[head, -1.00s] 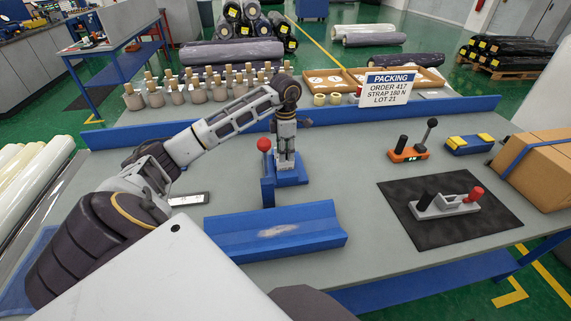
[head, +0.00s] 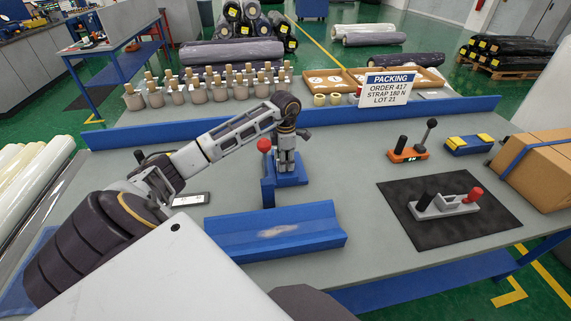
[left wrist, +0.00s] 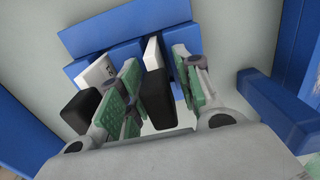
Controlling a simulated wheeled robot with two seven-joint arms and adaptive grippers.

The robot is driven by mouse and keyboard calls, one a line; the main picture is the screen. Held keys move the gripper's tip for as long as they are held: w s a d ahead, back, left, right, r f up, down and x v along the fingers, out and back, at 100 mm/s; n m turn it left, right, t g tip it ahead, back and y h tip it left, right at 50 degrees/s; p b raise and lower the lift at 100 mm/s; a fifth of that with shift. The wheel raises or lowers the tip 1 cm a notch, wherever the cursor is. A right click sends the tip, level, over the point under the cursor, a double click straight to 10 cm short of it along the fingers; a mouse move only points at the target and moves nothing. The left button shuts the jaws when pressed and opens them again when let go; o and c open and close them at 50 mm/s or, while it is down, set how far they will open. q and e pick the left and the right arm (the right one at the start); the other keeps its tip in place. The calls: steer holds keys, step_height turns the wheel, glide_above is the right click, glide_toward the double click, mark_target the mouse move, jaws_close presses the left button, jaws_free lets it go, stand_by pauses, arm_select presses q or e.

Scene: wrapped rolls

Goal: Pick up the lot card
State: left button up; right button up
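My left gripper (head: 287,168) points down over a small blue stand (head: 290,181) in the head view. In the left wrist view the gripper (left wrist: 158,85) is open. Its green-padded fingers are on either side of an upright white card-like piece (left wrist: 153,52) with a black block (left wrist: 157,98) in line with it. A gap shows on the right; contact on the left cannot be told. A second white piece (left wrist: 97,72) with dark marks stands in the blue holder (left wrist: 128,22) outside the fingers. Which piece is the lot card is not readable. My right gripper is not in view.
A red-knobbed post (head: 264,146) stands close left of the gripper. A blue trough (head: 275,232) lies in front. A dark flat item with a white label (head: 188,199) lies left, near my arm. A packing sign (head: 388,88) stands behind. The dark mat (head: 400,225) is right.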

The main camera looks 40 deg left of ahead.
arm_select(q)
steer(key=shift+f, duration=0.2)
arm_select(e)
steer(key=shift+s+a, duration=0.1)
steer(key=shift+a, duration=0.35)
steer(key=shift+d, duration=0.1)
arm_select(q)
jaws_close()
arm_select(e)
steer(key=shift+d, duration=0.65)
arm_select(q)
steer(key=shift+r, duration=0.1)
